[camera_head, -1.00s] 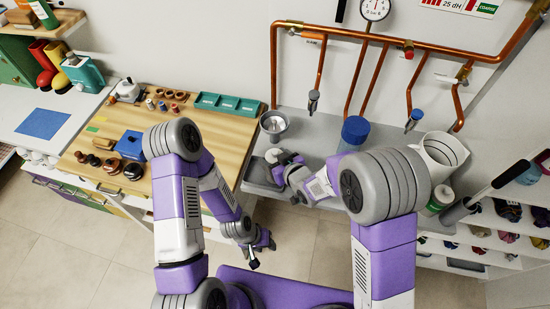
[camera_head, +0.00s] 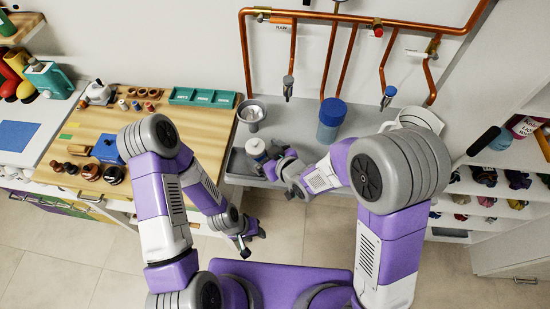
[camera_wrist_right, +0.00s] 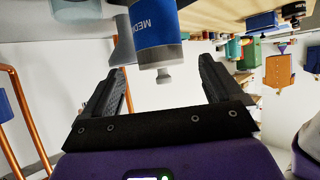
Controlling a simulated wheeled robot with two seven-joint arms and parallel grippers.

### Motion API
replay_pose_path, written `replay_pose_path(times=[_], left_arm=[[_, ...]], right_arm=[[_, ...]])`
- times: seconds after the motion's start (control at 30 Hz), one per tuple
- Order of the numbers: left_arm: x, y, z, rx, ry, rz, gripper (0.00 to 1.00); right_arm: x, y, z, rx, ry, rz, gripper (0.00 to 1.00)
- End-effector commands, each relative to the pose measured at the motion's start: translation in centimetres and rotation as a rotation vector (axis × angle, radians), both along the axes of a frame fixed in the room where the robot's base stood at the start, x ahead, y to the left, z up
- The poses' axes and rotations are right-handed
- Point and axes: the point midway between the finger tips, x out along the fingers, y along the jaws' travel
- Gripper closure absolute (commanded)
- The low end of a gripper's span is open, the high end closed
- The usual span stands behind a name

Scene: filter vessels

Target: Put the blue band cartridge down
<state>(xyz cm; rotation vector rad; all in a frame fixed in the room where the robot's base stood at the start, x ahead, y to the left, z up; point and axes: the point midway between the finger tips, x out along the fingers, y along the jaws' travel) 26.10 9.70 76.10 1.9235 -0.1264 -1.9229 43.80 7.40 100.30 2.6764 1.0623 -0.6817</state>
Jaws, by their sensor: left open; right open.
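The blue band cartridge (camera_wrist_right: 154,30) shows in the right wrist view, which looks upside down; it is a cylinder with a blue band bearing partly cut-off lettering. In the head view its pale top (camera_head: 256,147) shows on the grey counter, left of my right gripper (camera_head: 268,166); its lower part is largely hidden. My right gripper (camera_wrist_right: 165,85) is open, with a finger on either side of the picture and the cartridge beyond and between them, seemingly untouched. My left gripper (camera_head: 247,246) hangs low over the floor, open and away from the cartridge.
A metal funnel cup (camera_head: 251,113) stands just behind the cartridge. Copper pipes (camera_head: 327,60) with taps hang above. A wooden worktop (camera_head: 120,120) with small items lies at left.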

Motion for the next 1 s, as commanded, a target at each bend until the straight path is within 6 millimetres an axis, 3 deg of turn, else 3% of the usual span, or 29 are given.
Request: replay_pose_path(times=[0.2,0.4,1.0], left_arm=[[0.0,0.0,0.3,0.000,0.000,0.000,0.57],[0.0,0.0,0.4,0.000,0.000,0.000,0.57],[0.0,0.0,0.4,0.000,0.000,0.000,0.57]], right_arm=[[-2.7,-2.5,2.1,0.003,0.000,-0.001,0.07],[-4.0,-3.7,3.0,0.001,0.001,0.000,0.07],[-4.3,-4.0,3.2,0.000,0.000,0.000,0.07]])
